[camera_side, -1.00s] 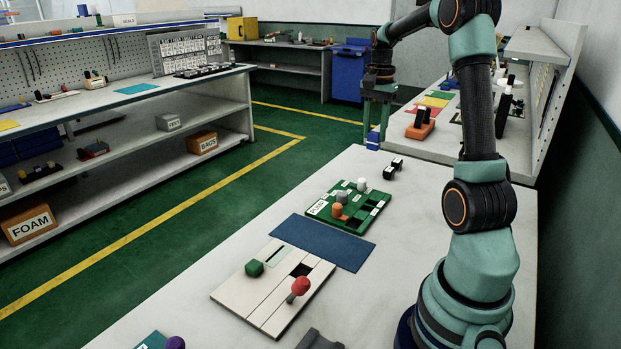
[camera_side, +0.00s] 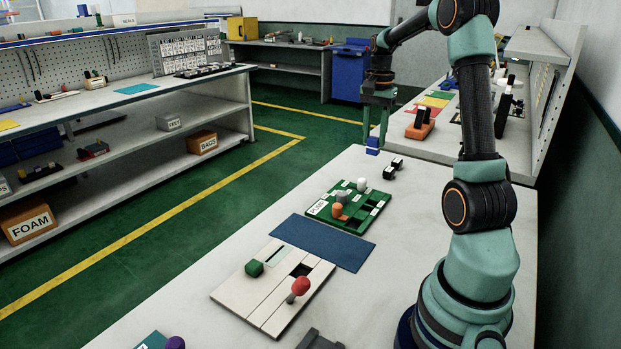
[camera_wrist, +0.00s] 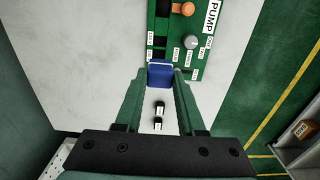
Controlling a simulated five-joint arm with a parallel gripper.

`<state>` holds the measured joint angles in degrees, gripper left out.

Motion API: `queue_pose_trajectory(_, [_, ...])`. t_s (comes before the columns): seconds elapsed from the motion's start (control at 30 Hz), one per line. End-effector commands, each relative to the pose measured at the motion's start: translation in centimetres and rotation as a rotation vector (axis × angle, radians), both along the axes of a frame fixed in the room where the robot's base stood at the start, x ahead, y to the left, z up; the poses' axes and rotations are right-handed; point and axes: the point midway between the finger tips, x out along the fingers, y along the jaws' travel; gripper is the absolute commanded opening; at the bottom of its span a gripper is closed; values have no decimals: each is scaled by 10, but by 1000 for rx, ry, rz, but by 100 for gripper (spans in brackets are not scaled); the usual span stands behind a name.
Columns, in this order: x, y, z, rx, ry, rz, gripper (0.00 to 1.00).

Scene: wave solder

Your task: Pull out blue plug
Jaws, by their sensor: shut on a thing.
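The blue plug (camera_side: 372,145) is gripped between the fingertips of my gripper (camera_side: 373,138), near the far end of the table in the side view. In the wrist view the blue plug (camera_wrist: 160,76) fills the gap between the two green fingers of my gripper (camera_wrist: 161,70). The green board (camera_side: 325,224), labelled PUMP, lies on the table nearer the side camera. In the side view the plug appears apart from the board. In the wrist view the plug overlaps the board's near edge. The plug's lower end is hidden.
Small black pieces (camera_side: 394,167) lie by the far table edge. A blue mat (camera_side: 322,243) and a pale fixture (camera_side: 232,291) with green and red knobs lie nearer the side camera.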

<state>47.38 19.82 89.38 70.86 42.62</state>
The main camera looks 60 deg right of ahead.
Motion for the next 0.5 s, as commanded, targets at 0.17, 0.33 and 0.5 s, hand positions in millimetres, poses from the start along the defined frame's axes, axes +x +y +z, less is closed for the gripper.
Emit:
queue_pose_trajectory(0.17, [0,0,-3,0,0,0,0])
queue_pose_trajectory(0.33, [0,0,-6,-1,-1,0,0])
queue_pose_trajectory(0.5, [0,0,-9,0,0,0,0])
